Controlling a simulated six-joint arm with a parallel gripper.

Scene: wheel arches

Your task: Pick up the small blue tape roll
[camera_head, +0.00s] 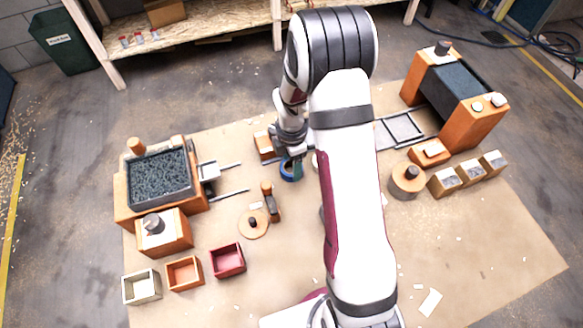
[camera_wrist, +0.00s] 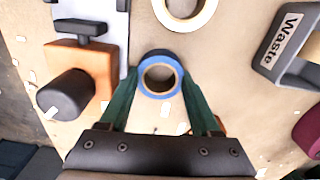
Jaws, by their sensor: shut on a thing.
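The small blue tape roll (camera_head: 287,176) is at the middle of the work table in the head view, just left of my arm. In the wrist view the blue tape roll (camera_wrist: 160,96) shows as a blue ring with a tan core and an open centre. My gripper (camera_wrist: 160,78) has its two green fingers on either side of the roll, shut on it. In the head view my gripper (camera_head: 292,163) points down at the roll, partly hiding it. Whether the roll touches the table is hard to tell.
A larger cream roll (camera_wrist: 172,18) lies beyond the blue one in the wrist view. An orange block with a black knob (camera_wrist: 95,65) stands close on the left, and a grey box marked Waste (camera_wrist: 282,45) on the right. Small bins (camera_head: 184,273) line the table's front left.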

